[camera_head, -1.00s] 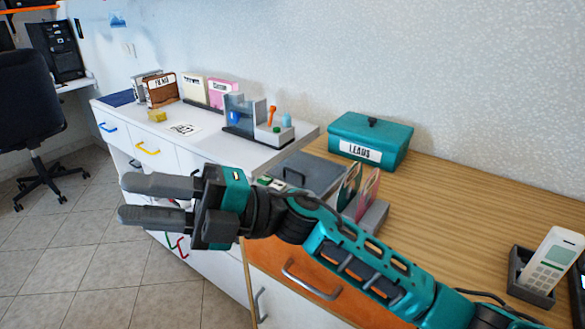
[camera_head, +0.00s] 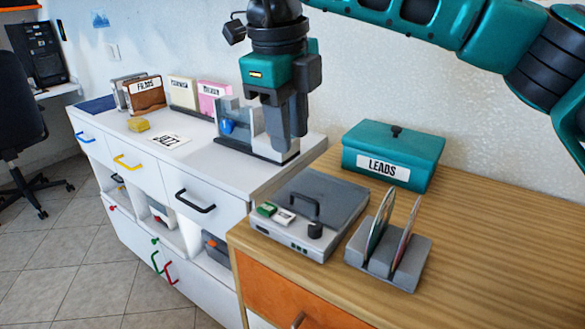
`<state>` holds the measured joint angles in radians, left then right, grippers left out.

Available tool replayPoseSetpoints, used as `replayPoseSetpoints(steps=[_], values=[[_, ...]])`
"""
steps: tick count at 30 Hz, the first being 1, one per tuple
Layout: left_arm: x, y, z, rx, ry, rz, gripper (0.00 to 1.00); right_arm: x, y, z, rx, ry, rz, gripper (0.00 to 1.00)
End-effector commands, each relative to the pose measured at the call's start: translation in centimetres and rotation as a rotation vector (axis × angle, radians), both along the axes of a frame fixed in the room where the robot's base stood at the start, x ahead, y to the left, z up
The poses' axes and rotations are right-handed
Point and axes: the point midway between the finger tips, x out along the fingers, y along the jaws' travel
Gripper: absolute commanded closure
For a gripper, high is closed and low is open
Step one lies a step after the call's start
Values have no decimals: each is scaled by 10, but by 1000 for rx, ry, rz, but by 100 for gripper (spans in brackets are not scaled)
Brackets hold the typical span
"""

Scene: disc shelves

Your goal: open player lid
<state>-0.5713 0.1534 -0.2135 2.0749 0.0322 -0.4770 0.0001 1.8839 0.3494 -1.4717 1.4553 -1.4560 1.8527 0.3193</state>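The player (camera_head: 300,245) is a low grey box on the wooden desk, with a green and a white button and a dark round knob along its front. Its grey lid (camera_head: 335,200) lies flat and shut, with a dark arched handle (camera_head: 303,203) near the buttons. My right gripper (camera_head: 290,145) points down above and behind the player's left part, in front of the grey holder in the picture. It is apart from the lid handle. Its fingers overlap in this view, so their opening is unclear. My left gripper is not in view.
A disc rack (camera_head: 385,260) with upright discs stands close to the player's right. A teal LEADS box (camera_head: 393,155) stands behind. The white cabinet (camera_head: 225,178) at left bears file boxes and a grey holder (camera_head: 235,143). The desk's right part (camera_head: 490,250) is clear.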

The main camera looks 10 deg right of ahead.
Motion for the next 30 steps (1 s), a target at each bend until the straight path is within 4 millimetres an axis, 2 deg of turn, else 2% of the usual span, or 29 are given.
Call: replayPoseSetpoints(steps=[3, 7, 21, 25, 30], values=[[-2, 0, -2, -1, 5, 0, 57, 2, -7, 5, -28, -19, -15, 66], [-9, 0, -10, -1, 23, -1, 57, 3, -9, -3, -33, -21, -18, 66], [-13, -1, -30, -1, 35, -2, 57, 15, -21, -93, -29, -18, -16, 66], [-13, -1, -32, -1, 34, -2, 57, 17, -23, -109, -29, -20, -15, 66], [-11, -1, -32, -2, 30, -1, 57, 19, -24, -119, -29, -20, -15, 66]])
